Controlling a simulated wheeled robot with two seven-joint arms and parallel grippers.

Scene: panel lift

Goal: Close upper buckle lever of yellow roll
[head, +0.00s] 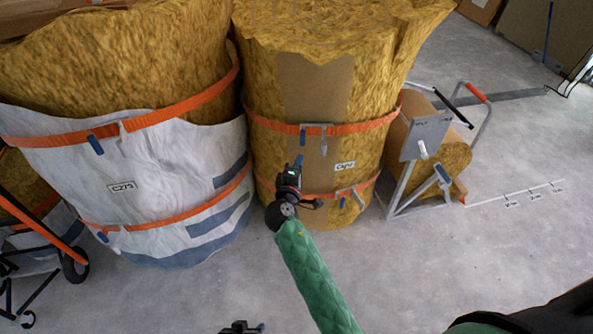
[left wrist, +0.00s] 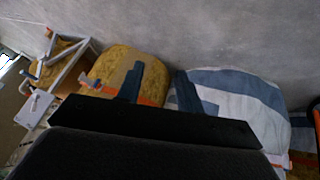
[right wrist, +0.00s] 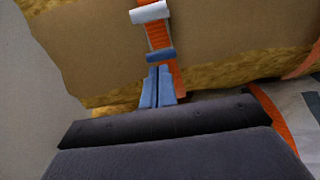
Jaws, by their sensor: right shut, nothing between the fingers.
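The yellow roll (head: 365,75) stands upright with two orange straps around it. Its upper buckle (head: 313,126) sits on the upper strap, over a brown cardboard strip, with a blue lever (head: 303,136) and a pale metal tab. My right gripper (head: 298,160) is shut and empty, just below this buckle. In the right wrist view, its closed fingers (right wrist: 158,72) point at a blue buckle part (right wrist: 160,55) on the orange strap, with a silver part (right wrist: 150,12) beyond; contact is unclear. My left gripper (head: 240,327) is low at the bottom edge; its fingers are apart and empty (left wrist: 160,85).
The lower buckle (head: 346,194) is on the lower strap. A white-wrapped roll (head: 165,165) stands close on the left. A metal stand (head: 425,140) with a smaller roll is on the right. An orange cart handle (head: 45,230) is at far left. Floor in front is clear.

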